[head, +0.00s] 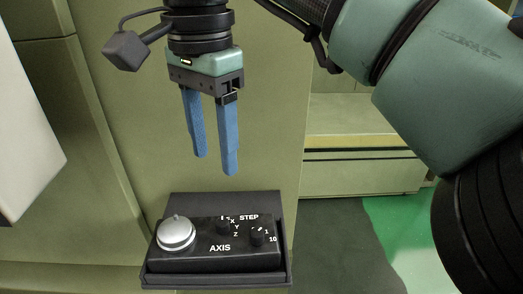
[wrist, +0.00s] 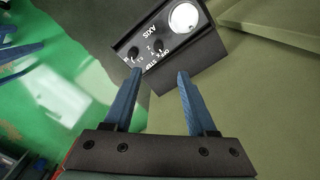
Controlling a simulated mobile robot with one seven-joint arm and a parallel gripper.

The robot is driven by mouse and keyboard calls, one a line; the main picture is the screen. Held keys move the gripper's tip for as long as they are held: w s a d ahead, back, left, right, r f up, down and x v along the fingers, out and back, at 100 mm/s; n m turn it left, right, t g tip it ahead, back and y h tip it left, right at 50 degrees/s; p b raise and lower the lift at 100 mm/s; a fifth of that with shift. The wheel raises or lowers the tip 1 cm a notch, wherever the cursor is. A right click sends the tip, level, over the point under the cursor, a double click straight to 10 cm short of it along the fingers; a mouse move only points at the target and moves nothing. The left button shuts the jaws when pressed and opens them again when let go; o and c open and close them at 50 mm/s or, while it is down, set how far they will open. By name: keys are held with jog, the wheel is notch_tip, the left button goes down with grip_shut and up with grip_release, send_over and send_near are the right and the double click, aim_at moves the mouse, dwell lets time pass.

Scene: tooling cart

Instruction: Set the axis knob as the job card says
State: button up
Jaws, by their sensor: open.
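The black control box (head: 190,262) has a black axis knob (head: 223,226) with the white letters X, Y and Z at its right and the word AXIS below. Its pointer setting is too small to read surely. The axis knob also shows in the wrist view (wrist: 157,50), partly blending with the dark panel. My gripper (head: 215,165) is open and empty, pointing down above the box, clear of the knob. In the wrist view my fingertips (wrist: 160,72) are apart, with the box beyond them. No readable job card shows in either view.
A second black knob, the step knob (head: 257,237), marked 1 and 10, sits close to the right of the axis knob. A large silver dial (head: 175,233) is on the box's left. A green-beige cabinet wall (head: 110,150) stands behind. A white panel (head: 25,120) is at the left edge.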

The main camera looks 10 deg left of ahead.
aim_at(223, 222)
jog(key=f, duration=1)
jog(key=shift+s+d+f, duration=0.1)
jog(key=shift+s+f, duration=0.2)
jog(key=shift+s, duration=0.1)
jog(key=shift+f, duration=0.85)
grip_shut()
